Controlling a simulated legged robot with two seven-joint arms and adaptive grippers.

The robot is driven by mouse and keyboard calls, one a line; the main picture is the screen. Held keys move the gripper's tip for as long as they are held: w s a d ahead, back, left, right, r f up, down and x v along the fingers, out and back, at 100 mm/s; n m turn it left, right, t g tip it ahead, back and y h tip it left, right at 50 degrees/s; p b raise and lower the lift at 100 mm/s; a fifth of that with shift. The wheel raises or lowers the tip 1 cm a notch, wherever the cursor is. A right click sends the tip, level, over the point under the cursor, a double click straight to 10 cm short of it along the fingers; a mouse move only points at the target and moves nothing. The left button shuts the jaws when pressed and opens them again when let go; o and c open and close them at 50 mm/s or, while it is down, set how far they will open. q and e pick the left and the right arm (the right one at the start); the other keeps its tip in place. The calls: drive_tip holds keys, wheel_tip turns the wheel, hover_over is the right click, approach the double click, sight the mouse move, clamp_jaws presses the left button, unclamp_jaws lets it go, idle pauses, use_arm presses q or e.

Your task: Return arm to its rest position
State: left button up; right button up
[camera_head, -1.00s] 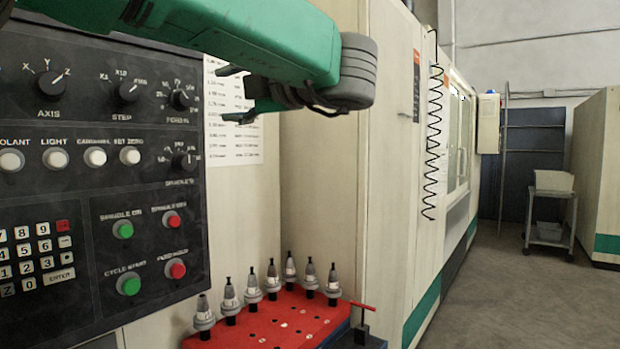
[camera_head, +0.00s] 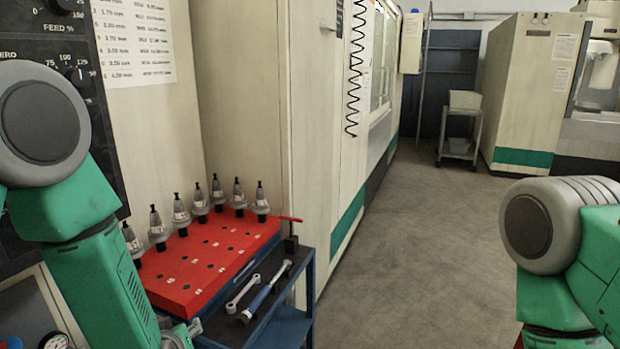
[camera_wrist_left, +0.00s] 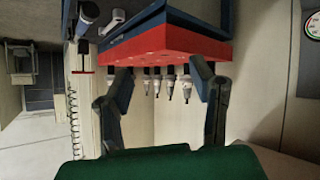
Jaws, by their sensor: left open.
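My left arm (camera_head: 88,240) runs down the left side of the head view, its green forearm bent downward at a grey elbow. Its gripper shows in the left wrist view (camera_wrist_left: 161,78), with two dark fingers spread apart and nothing held between them. Beyond the fingers that view shows the red tool block and its holders upside down. My right arm (camera_head: 565,235) shows at the right edge of the head view; its gripper is out of the picture.
A red block (camera_head: 205,262) with several tool holders (camera_head: 181,216) stands on a blue cart (camera_head: 290,327). Wrenches (camera_head: 258,300) lie on the cart. A control panel (camera_head: 75,85) is at left. Open floor (camera_head: 410,240) lies right of the cart.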

use_arm(q)
drive_tip(key=s+a+f+m+g+h, duration=0.1)
drive_tip(key=s+f+m+g, duration=0.2)
drive_tip(key=s, duration=1.4)
drive_tip(key=s+a+f+m+g+h, duration=0.1)
drive_tip(key=s+f+m+g+h, duration=0.1)
drive_tip(key=s+f+g, duration=0.5)
drive_tip(key=s+f+m, duration=0.1)
drive_tip(key=s+f, duration=0.4)
drive_tip(key=s, duration=0.4)
drive_tip(key=shift+s, duration=0.35)
drive_tip(key=c, duration=0.4)
